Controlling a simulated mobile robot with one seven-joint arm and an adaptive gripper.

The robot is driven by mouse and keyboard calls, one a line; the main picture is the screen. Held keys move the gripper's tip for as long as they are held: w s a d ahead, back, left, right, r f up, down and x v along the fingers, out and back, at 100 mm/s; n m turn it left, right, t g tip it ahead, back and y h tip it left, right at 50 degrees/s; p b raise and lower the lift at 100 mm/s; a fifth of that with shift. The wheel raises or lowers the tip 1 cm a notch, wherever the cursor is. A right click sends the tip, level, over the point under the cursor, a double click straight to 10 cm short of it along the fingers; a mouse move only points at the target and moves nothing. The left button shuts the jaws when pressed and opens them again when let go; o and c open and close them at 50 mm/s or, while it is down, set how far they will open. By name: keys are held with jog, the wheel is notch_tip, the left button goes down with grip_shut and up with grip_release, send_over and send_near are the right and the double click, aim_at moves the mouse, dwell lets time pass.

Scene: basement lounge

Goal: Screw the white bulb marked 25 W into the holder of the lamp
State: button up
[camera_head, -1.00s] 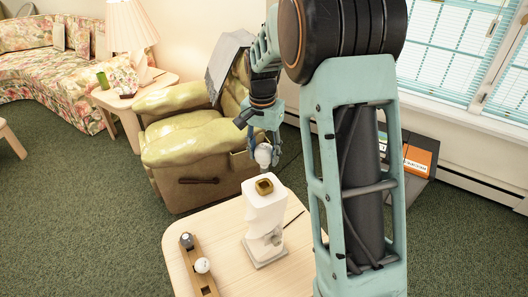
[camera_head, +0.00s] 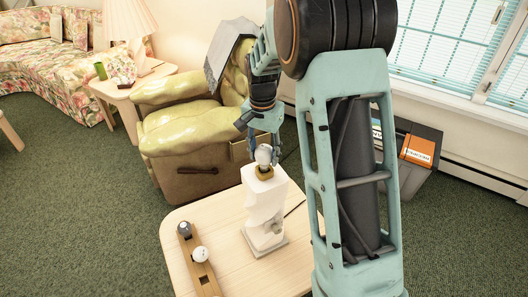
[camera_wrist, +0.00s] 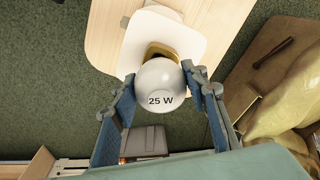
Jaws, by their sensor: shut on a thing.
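My gripper (camera_head: 264,158) is shut on the white bulb (camera_head: 264,154). In the wrist view the bulb (camera_wrist: 160,86) shows the marking "25 W" and sits between the two fingers (camera_wrist: 163,100). The lamp (camera_head: 264,205) is a white sculpted body standing upright on the table, with a brass-coloured holder (camera_head: 264,172) on top. The bulb is at the holder's mouth, and the holder also shows behind it in the wrist view (camera_wrist: 153,49). The bulb's base is hidden, so I cannot tell how far it is in.
The light wooden table (camera_head: 185,220) bears a wooden rack (camera_head: 203,271) with a grey bulb (camera_head: 184,229) and another white bulb (camera_head: 200,254), left of the lamp. A green armchair (camera_head: 185,130) stands behind. A dark box (camera_head: 410,160) is on the floor at right.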

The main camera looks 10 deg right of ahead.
jog(key=shift+f, duration=0.35)
jog(key=o, duration=1.1)
jog(key=r, duration=1.2)
jog(key=shift+s+a, duration=0.2)
jog(key=shift+s, duration=0.05)
